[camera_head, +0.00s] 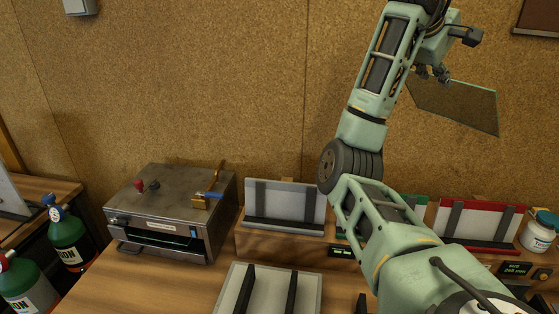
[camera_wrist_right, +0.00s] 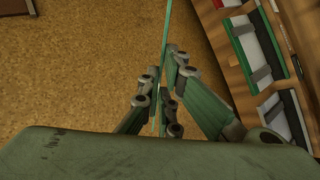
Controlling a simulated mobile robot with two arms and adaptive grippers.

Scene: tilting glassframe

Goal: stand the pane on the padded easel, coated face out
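My right gripper (camera_head: 433,74) is raised at the upper right, shut on the upper left edge of a thin, dark see-through pane (camera_head: 460,106). The pane hangs tilted in the air in front of the cork wall. In the right wrist view the pane (camera_wrist_right: 166,35) is edge-on, a thin green line between the fingers (camera_wrist_right: 165,112). Which face is coated cannot be told. Three easels with dark strips stand on a wooden ledge: one grey (camera_head: 285,200), one green-edged (camera_head: 419,203) mostly behind my arm, one red-framed (camera_head: 478,221). My left gripper is out of view.
A metal machine (camera_head: 170,212) with a front slot stands at left. A light tray (camera_head: 232,292) with dark bars lies in front. Green bottles (camera_head: 68,240) stand far left, and a white jar (camera_head: 538,232) at right. Small displays (camera_head: 341,251) sit on the ledge.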

